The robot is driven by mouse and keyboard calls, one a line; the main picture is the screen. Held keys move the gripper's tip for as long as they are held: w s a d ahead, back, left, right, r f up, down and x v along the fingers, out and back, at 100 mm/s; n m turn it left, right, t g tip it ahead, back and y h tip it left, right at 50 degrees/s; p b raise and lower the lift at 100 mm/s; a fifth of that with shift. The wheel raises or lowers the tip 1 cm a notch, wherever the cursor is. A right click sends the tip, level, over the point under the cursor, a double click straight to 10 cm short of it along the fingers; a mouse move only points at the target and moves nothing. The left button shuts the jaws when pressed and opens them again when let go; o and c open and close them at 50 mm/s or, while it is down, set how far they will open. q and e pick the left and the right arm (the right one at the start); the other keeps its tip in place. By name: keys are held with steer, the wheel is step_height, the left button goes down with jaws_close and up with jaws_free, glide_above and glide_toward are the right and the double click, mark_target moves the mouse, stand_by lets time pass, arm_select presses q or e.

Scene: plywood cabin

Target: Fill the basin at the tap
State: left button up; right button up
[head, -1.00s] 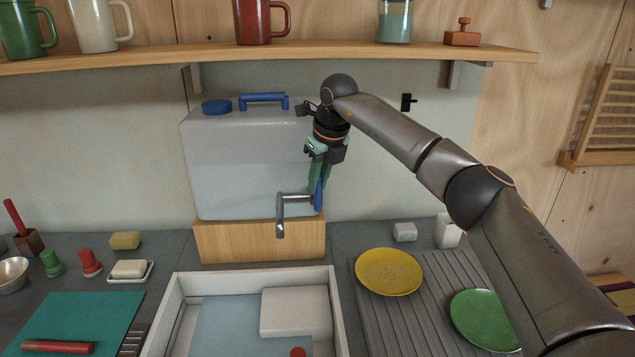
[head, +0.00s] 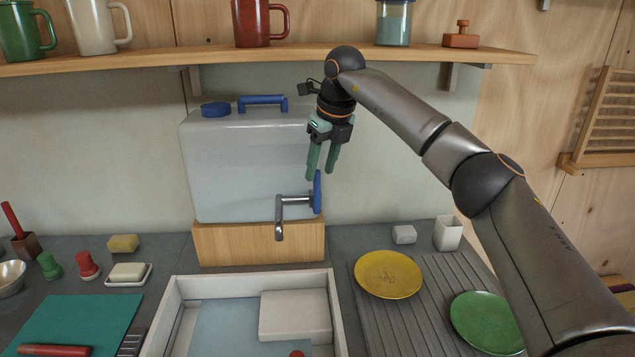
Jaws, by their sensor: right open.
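The tap (head: 281,215) is a grey bent spout at the lower right of a pale water container (head: 250,160). Its blue lever (head: 317,192) stands upright. No stream shows below the spout. The white-walled basin (head: 340,315) lies below, cut off by the bottom edge. Inside are a pale blue surface (head: 225,325), a whitish block (head: 295,315) and part of a red thing (head: 297,354). I cannot tell whether the blue surface is water. My right gripper (head: 320,175) is open and empty, green fingers pointing down just above the lever. My left gripper is out of view.
A shelf (head: 300,55) with mugs runs above my right wrist. Yellow (head: 388,274) and green (head: 485,320) plates lie on the ribbed drainboard (head: 365,320) at right. Soap (head: 128,271), a teal mat (head: 65,320) and small items stand at left.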

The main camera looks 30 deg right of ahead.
steer(key=v, duration=0.7)
steer(key=shift+s, duration=0.1)
stand_by(1.0)
